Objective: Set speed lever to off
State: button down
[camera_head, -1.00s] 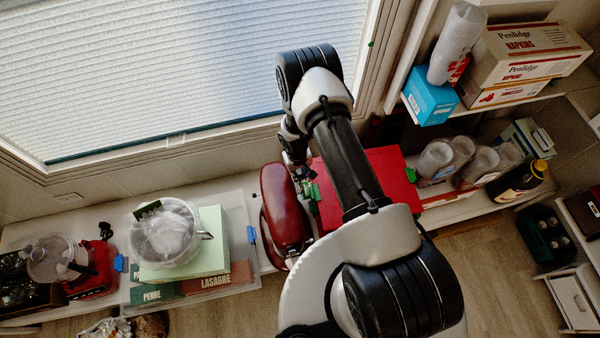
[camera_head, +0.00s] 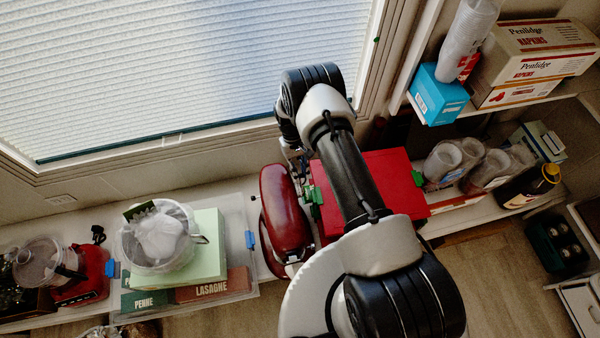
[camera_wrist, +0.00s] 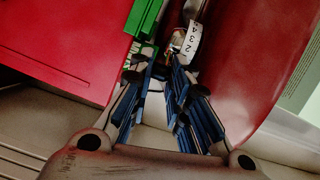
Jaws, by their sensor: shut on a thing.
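The dark red stand mixer (camera_head: 285,207) stands on the counter under the window, left of a red box. In the wrist view its glossy body (camera_wrist: 245,50) fills the upper right. A white numbered speed dial (camera_wrist: 193,38) shows on its side, with 2, 3 and 4 readable. My gripper (camera_wrist: 168,72) is at the mixer's side just below this dial, its blue-padded fingers closed on the speed lever. The lever is small and mostly hidden between the fingertips, so its exact setting cannot be read. In the head view my arm hides most of the gripper.
The red box (camera_head: 375,185) with green clips stands close to the right of the mixer. A clear bin (camera_head: 247,285) holding pasta boxes stands to the left. Clear containers (camera_head: 443,160) and a dark bottle (camera_head: 528,187) are farther right. The window is close behind my arm.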

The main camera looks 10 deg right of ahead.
jog(key=shift+d, duration=0.15)
jog(key=c, duration=1.8)
grip_release()
jog(key=v, duration=1.2)
